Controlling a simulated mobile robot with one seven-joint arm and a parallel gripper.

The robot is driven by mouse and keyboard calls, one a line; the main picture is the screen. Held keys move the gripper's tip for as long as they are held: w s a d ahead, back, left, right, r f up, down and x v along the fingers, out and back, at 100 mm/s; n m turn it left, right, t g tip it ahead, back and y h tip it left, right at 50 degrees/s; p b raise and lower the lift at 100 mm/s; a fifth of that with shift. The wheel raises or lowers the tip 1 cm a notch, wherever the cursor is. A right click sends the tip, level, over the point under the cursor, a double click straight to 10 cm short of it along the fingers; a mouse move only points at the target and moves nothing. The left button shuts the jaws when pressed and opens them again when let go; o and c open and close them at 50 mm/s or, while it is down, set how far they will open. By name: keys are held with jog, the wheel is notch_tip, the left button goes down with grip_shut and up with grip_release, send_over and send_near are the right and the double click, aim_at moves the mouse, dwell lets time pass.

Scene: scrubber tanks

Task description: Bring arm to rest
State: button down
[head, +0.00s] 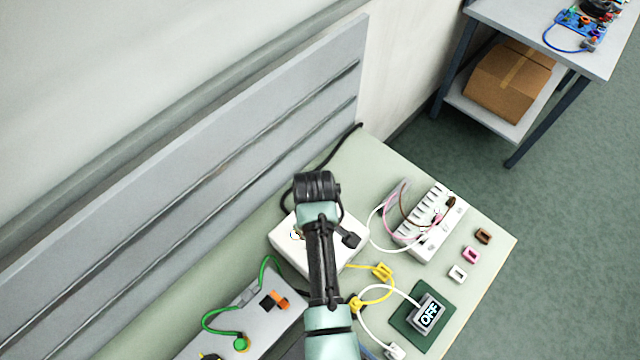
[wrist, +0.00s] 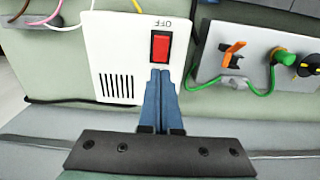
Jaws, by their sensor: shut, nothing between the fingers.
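My arm reaches over the green table (head: 487,300) in the head view, above a white box (head: 290,245). My gripper's fingers are hidden behind the arm there. In the wrist view my gripper (wrist: 160,72) is shut and empty. I cannot tell whether the fingertips touch the box.
A white rack with cables (head: 430,230) stands to the right. A display reading OFF (head: 428,315) sits on a green mat. A grey panel with a green cable (head: 240,315) lies left. A grey wall panel (head: 200,180) runs behind.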

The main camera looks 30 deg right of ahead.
dwell(0.3)
jog(key=w+r+m+t+h+b, duration=0.15)
jog(key=w+r+t+b, duration=0.45)
jog(key=w+r, duration=0.65)
jog(key=w+a+r+t+b, duration=0.15)
jog(key=w+r+t, duration=0.25)
jog(key=r, duration=0.4)
jog(key=w+a+r+t+b, duration=0.1)
jog(key=w+r+t+b, duration=0.2)
jog(key=r, duration=0.6)
jog(key=s+a+r+m+t+b, duration=0.15)
jog(key=a+r+t, duration=0.3)
jog(key=r, duration=0.65)
jog(key=s+a+r+t+b, duration=0.1)
jog(key=s+a+r+t, duration=0.1)
jog(key=s+r+t, duration=0.3)
jog(key=s+a+r+m+t+y+b, duration=0.1)
jog(key=s+r+t, duration=0.4)
jog(key=s+r, duration=0.7)
jog(key=a+b, duration=0.1)
jog(key=a, duration=0.1)
jog(key=shift+s+a+r+b, duration=0.3)
jog(key=shift+s+r, duration=0.1)
jog(key=shift+y, duration=0.25)
